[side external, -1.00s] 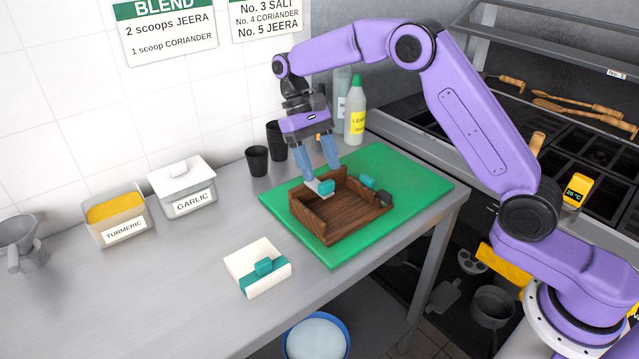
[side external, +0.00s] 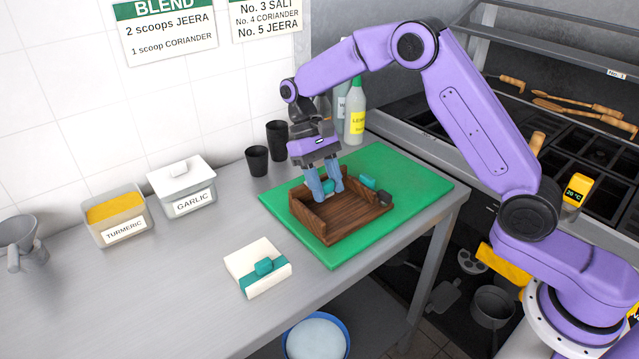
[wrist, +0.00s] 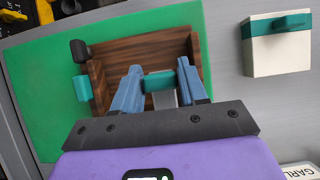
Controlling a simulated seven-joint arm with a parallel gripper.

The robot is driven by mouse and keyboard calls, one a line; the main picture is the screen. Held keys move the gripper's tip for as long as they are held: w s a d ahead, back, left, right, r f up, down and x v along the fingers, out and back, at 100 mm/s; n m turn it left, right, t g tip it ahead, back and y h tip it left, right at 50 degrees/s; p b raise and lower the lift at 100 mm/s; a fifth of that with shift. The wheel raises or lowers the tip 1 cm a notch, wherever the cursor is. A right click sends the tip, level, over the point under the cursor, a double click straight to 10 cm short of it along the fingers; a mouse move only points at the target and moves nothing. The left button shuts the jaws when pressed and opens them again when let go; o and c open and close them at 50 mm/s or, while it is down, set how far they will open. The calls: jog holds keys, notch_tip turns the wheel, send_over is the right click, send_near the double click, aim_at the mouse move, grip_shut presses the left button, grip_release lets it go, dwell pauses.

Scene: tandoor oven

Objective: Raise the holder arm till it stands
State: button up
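A brown wooden holder (side external: 345,222) sits on the green board. A grey flat strip (wrist: 165,99) with a teal grip (wrist: 159,82) lies low inside it, which looks like the holder arm. My gripper (side external: 327,192) points down into the holder. In the wrist view, the fingers of my gripper (wrist: 160,75) stand either side of the teal grip, which fills the gap between them. The contact itself is partly hidden. A second teal piece (side external: 367,183) and a dark knob (side external: 385,199) are on the holder's outer side.
The green board (side external: 410,180) has free room around the holder. A white box with a teal band (side external: 258,272) lies to its left on the steel counter. Dark cups (side external: 257,161), a bottle (side external: 355,112), and the garlic (side external: 183,190) and turmeric (side external: 118,215) tubs stand near the wall.

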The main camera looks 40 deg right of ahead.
aim_at(325, 181)
jog(key=shift+w+r, duration=0.25)
jog(key=shift+r, duration=0.3)
jog(key=shift+c, duration=0.4)
jog(key=shift+w+r, duration=0.3)
jog(key=shift+r, duration=0.15)
jog(key=shift+w, duration=0.1)
jog(key=shift+w+r, duration=0.25)
jog(key=shift+r, duration=0.25)
jog(key=shift+w+r, duration=0.3)
jog(key=shift+w, duration=0.15)
